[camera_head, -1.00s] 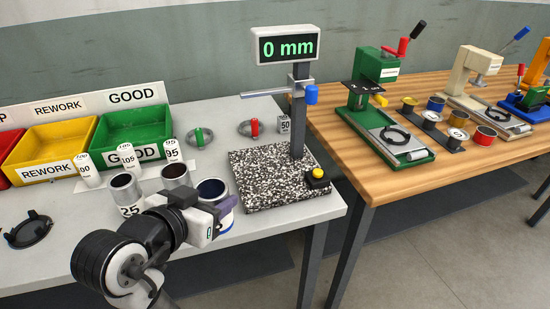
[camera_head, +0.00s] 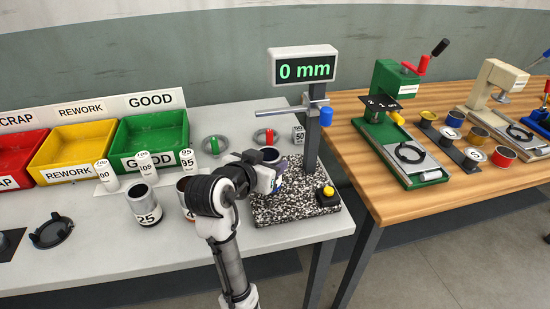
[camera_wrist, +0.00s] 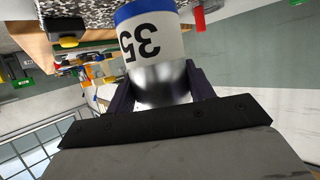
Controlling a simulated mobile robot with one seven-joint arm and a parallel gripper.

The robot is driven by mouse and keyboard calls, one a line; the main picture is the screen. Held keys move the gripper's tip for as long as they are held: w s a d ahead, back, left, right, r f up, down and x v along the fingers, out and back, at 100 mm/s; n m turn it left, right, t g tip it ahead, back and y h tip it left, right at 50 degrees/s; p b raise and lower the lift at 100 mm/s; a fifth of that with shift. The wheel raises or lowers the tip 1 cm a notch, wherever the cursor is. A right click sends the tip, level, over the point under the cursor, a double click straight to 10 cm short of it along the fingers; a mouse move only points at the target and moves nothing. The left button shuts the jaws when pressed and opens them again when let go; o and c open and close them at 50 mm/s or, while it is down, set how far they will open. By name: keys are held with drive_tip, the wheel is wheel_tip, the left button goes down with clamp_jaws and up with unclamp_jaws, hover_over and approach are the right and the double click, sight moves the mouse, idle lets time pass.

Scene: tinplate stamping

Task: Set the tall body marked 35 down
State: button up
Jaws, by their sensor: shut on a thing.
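The tall body marked 35 (camera_wrist: 150,40) is white with a blue band and a bare metal end, held between my fingers in the wrist view. My gripper (camera_wrist: 160,90) is shut on it. In the head view my gripper (camera_head: 276,180) is over the left part of the speckled stone plate (camera_head: 300,206), and mostly hides the body; its open dark top (camera_head: 270,155) shows just behind. I cannot tell whether its bottom touches the plate. The gauge above the plate reads 0 mm on its display (camera_head: 305,66).
A can marked 25 (camera_head: 144,205) and another can (camera_head: 187,190) stand left of my arm. The gauge column (camera_head: 313,135) and arm rise close to my gripper's right. A yellow button (camera_head: 328,191) sits at the plate's right. Green, yellow and red bins (camera_head: 150,135) stand behind.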

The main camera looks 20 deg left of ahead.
sight(273, 154)
drive_tip(key=w, duration=0.4)
drive_tip(key=shift+d+p, duration=0.2)
drive_tip(key=shift+p, duration=0.15)
drive_tip(key=shift+f+p, duration=0.4)
drive_tip(key=shift+f, duration=1.35)
drive_tip(key=shift+f, duration=0.2)
drive_tip(key=o, duration=1)
drive_tip(key=shift+o, duration=0.2)
drive_tip(key=shift+r, duration=0.2)
drive_tip(key=b+v, duration=0.1)
drive_tip(key=v, duration=1.1)
drive_tip(key=shift+b, duration=0.35)
